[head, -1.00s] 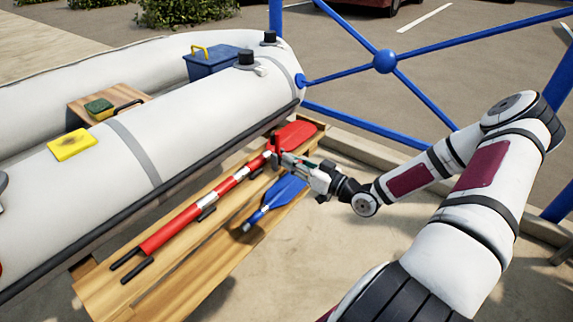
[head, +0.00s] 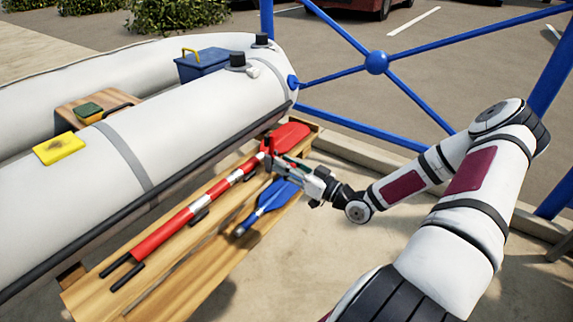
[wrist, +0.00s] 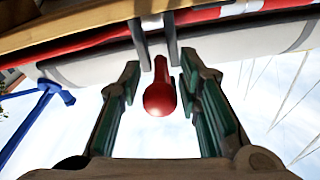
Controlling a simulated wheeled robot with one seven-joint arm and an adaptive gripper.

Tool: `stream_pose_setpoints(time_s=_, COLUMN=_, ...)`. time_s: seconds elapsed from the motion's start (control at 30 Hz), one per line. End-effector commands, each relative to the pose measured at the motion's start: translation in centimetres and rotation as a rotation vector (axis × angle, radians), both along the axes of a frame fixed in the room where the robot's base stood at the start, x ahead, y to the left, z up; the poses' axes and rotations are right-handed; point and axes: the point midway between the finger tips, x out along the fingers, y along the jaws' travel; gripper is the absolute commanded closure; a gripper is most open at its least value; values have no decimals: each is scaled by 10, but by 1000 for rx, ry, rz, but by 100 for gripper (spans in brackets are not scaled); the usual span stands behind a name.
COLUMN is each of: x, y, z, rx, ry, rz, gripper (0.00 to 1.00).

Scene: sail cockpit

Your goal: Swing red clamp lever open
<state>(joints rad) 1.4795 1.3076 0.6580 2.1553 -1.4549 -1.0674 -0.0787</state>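The red clamp lever (wrist: 160,95) shows in the wrist view as a red handle with a rounded end. It hangs between two grey plates (wrist: 140,46) at the bench edge. My gripper (wrist: 160,80) is open, with one green-lined finger on each side of the lever. Gaps show between the lever and both fingers, so it is not gripped. In the head view my gripper (head: 283,163) is at the far end of the bench, close beside a small upright red part (head: 266,145) that seems to be the lever. The fingers partly cover that spot.
A red-and-white oar (head: 190,215) and a blue paddle (head: 262,205) lie on the wooden bench (head: 215,265). The white inflatable boat (head: 190,125) runs close along the bench's left side. Blue railing (head: 377,62) stands behind. Open paving lies to the right.

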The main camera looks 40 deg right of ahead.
Motion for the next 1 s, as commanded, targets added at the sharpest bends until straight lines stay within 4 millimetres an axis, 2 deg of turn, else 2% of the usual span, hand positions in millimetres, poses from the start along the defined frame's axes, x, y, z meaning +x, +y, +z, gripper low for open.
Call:
stream_pose_setpoints(time_s=0.17, x=-2, y=-1, z=1, rx=-1, ry=-2, rz=-1, gripper=68)
stream_pose_setpoints(time_s=0.27, x=-10, y=-4, z=-1, rx=-2, ry=-2, rz=-2, gripper=68)
stream_pose_setpoints(time_s=0.7, x=-88, y=-30, z=-11, rx=-1, ry=0, rz=-2, gripper=68)
stream_pose_setpoints(time_s=0.83, x=-104, y=-35, z=-13, rx=-1, ry=0, rz=-2, gripper=68)
stream_pose_setpoints(time_s=1.0, x=-113, y=-37, z=-14, rx=0, ry=0, rz=0, gripper=68)
